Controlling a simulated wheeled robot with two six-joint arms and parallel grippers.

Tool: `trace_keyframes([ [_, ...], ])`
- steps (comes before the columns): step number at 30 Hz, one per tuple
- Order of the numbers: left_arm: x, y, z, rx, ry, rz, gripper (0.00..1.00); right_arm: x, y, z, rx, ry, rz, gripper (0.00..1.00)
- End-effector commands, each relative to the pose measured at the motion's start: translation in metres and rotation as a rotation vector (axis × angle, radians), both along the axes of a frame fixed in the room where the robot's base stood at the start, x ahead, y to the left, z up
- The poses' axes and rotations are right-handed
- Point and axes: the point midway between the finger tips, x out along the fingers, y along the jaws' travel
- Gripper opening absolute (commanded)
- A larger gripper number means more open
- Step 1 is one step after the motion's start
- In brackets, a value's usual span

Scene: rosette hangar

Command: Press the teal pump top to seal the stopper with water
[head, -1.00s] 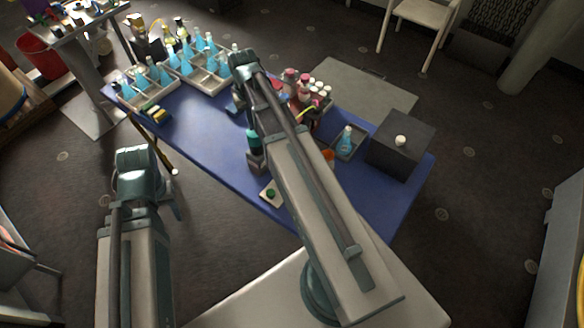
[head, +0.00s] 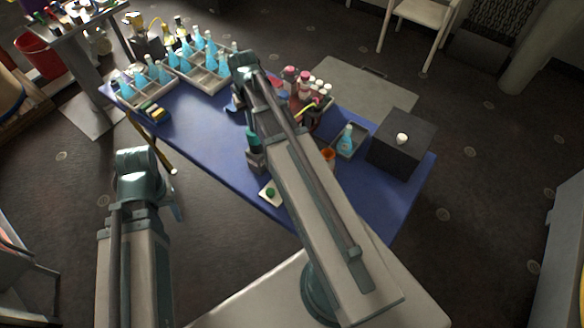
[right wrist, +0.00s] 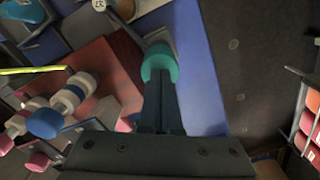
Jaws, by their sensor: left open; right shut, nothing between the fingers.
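The teal pump top (right wrist: 159,62) is a round teal disc just beyond the fingertips in the right wrist view. My right gripper (right wrist: 165,84) is shut and empty, with its tips overlapping the near edge of the disc. I cannot tell whether they touch it. In the head view a teal piece, seemingly the same pump top (head: 253,139), stands on a dark body (head: 255,160) beside my right arm, which hides part of it. My left gripper (head: 177,208) is open and empty over the floor, left of the table and mostly hidden by its wrist. No stopper or water can be made out.
The blue table (head: 205,135) carries trays of blue flasks (head: 148,93) at the far left. Capped bottles (head: 304,84) crowd behind my right arm. A dark box (head: 398,150) and a flask (head: 346,137) in a tray stand at right. A green button pad (head: 271,192) lies at the near edge.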

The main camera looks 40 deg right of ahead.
Motion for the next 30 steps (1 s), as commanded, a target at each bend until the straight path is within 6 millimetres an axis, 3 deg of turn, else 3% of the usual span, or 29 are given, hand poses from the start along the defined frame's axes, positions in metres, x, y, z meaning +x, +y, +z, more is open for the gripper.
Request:
trace_keyframes([
  [19,0.0,0.0,-0.02,0.0,0.0,0.0,0.5,0.0,0.0,-0.02,0.0,0.0,0.0,0.0],
  [30,0.0,0.0,-0.015,0.0,0.0,0.001,0.5,0.0,0.0,-0.015,0.0,0.001,0.0,0.0],
])
